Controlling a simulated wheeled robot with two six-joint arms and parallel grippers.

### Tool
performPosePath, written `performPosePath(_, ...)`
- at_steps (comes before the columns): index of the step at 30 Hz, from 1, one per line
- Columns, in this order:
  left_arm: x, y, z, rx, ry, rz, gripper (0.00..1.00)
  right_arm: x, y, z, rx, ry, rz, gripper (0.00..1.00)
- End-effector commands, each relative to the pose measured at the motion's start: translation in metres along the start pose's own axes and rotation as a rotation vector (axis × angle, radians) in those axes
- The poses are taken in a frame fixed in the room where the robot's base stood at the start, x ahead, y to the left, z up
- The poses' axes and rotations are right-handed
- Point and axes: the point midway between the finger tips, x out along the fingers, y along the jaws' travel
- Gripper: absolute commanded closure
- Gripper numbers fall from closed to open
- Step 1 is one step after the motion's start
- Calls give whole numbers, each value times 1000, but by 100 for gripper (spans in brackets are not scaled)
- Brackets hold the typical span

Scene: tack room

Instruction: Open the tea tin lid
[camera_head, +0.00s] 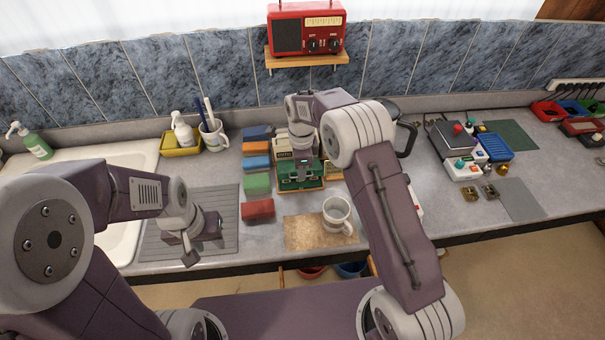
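A green tin-like box (290,184) stands in a low wooden tray on the counter, left of centre. I take it for the tea tin, but its label is too small to read. My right gripper (305,178) points down at this box from above and hides part of its top and front. I cannot tell whether the fingers touch it or whether the lid is raised. My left gripper (190,254) hangs over the grey ribbed drain mat (222,218), well left of the box, with nothing visible in it. The finger gap of neither gripper shows clearly.
Several coloured blocks or packets, such as a red one (258,209), line the box's left side. A white mug (337,213) stands on a brown mat (304,232) in front. A red radio (306,28) sits on a wall shelf above. Small devices (461,150) stand at the right.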

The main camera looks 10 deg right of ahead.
Motion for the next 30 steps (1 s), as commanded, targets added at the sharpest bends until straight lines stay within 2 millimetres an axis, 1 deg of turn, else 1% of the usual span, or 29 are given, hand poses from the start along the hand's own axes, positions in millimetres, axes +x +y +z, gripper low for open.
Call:
performPosePath(1,-8,0,-1,0,0,0,64,-8,-8,1,2,-4,-18,100)
performPosePath(9,-21,0,-2,0,0,0,64,-16,-21,0,1,-3,-18,100)
performPosePath(16,-25,0,-2,0,0,0,64,-16,-24,0,1,-3,-15,100)
performPosePath(28,-24,0,-2,0,0,0,64,-16,-24,0,1,-2,-13,100)
performPosePath(29,-24,0,-2,0,0,0,64,-16,-24,0,1,-2,-13,87)
performPosePath(30,-24,0,-2,0,0,0,64,-16,-24,0,1,-2,-13,85)
